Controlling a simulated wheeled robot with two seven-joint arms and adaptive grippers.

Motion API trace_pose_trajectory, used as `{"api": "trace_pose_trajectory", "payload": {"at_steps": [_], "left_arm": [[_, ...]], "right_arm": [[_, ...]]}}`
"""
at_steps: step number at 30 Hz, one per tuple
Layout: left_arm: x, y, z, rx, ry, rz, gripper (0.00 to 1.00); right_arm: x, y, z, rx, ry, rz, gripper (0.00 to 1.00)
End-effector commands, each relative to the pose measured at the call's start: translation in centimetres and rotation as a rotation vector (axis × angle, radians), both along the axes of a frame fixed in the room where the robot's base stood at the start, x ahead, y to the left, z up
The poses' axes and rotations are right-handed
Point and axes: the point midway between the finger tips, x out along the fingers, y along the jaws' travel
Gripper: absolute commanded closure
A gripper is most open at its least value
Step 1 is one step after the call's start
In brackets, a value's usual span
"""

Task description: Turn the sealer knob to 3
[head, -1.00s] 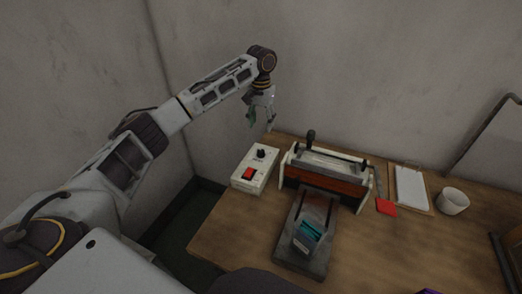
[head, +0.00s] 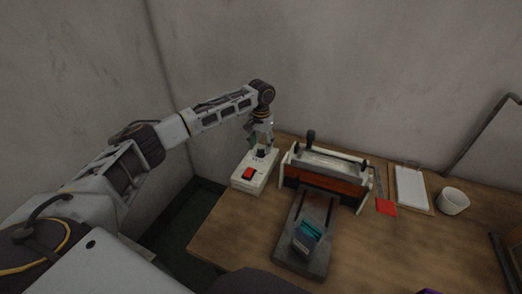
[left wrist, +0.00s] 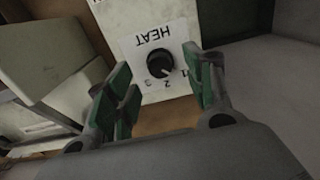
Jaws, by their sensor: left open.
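The sealer's control box (head: 262,178) is a pale box at the left of the table. It has a red switch (head: 248,173) and a black knob (head: 261,153). In the left wrist view the knob (left wrist: 160,64) sits on a white label reading HEAT, upside down, with 1, 2 and 3 around it. Its light mark seems to point between 1 and 2. My left gripper (head: 261,141) is open just above the knob. In the left wrist view its green-padded fingers (left wrist: 160,78) stand either side of the knob, apparently not touching it. My right gripper is not in view.
The sealer (head: 325,178) with its lever stands close to the right of the box. A dark stand (head: 290,261) holding teal packets is in front of it. Walls are behind and left.

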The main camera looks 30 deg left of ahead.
Motion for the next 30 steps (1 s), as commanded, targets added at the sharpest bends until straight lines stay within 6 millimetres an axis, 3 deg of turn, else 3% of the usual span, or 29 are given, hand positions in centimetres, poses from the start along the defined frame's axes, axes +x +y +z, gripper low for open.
{"api": "trace_pose_trajectory", "payload": {"at_steps": [9, 20, 30], "left_arm": [[0.0, 0.0, -2.7, 0.000, 0.000, 0.000, 0.47], [0.0, 0.0, -3.0, 0.000, 0.000, 0.000, 0.47], [0.0, 0.0, -3.0, 0.000, 0.000, 0.000, 0.89]], "right_arm": [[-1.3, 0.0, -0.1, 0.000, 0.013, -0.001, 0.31], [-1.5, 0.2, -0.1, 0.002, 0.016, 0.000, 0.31], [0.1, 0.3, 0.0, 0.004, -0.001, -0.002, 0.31]]}}
